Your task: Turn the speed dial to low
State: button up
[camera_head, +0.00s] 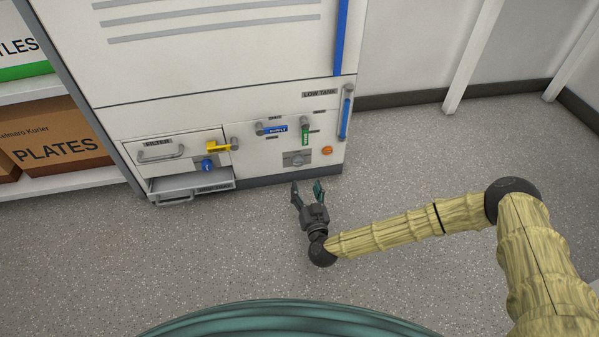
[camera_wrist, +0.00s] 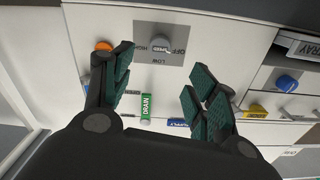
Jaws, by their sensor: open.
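The speed dial (camera_head: 296,159) is a grey knob on a grey plate, low on the white cabinet's front. In the wrist view the dial (camera_wrist: 160,46) shows from close up, with HIGH, LOW and OFF lettered around it; I cannot surely read its setting. My gripper (camera_head: 307,186) is open and empty, in front of the cabinet and apart from the dial. In the wrist view the fingers of my gripper (camera_wrist: 160,70) are spread, with the dial beyond their tips, roughly between them.
Near the dial are an orange button (camera_head: 327,150), a green DRAIN handle (camera_head: 305,135) and a blue SUPPLY handle (camera_head: 275,129). A yellow handle (camera_head: 218,146), a blue knob (camera_head: 207,165) and an open tray (camera_head: 190,184) are further left. The floor around is clear.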

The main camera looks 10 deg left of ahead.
aim_at(299, 164)
jog(key=b+x, duration=0.5)
jog(key=x, duration=0.4)
jog(key=shift+w+f, duration=0.1)
jog(key=shift+f, duration=0.05)
jog(key=shift+b+x, duration=0.6)
jog(key=shift+x, duration=0.25)
jog(key=shift+r, duration=0.2)
jog(key=shift+c, duration=0.2)
jog(key=c, duration=1)
